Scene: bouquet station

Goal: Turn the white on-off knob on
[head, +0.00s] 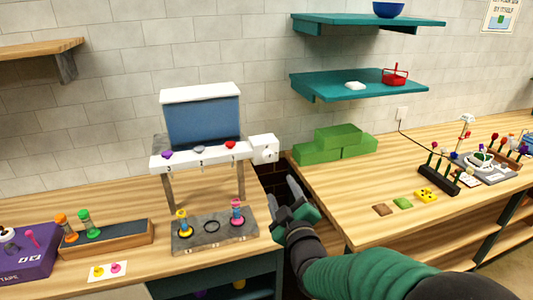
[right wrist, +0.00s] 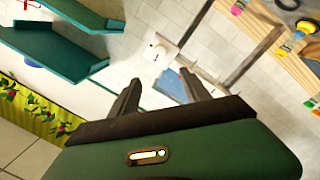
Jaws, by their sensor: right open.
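The white on-off knob (head: 271,155) sits on the front of a white box (head: 258,142) at the right end of the display stand. Its exact turn position is too small to tell. In the right wrist view the white box (right wrist: 168,48) and its knob (right wrist: 153,51) lie beyond the fingertips. My right gripper (head: 284,197) is open and empty, below and a little right of the knob and apart from it. Its two fingers also show in the right wrist view (right wrist: 160,82). My left gripper is not in view.
The display stand (head: 200,155) has a blue panel and stands behind a grey tray (head: 190,243) holding a yellow and a pink piece. Green blocks (head: 335,143) lie on the right table. Teal shelves (head: 360,84) hang above. A gap separates the two tables.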

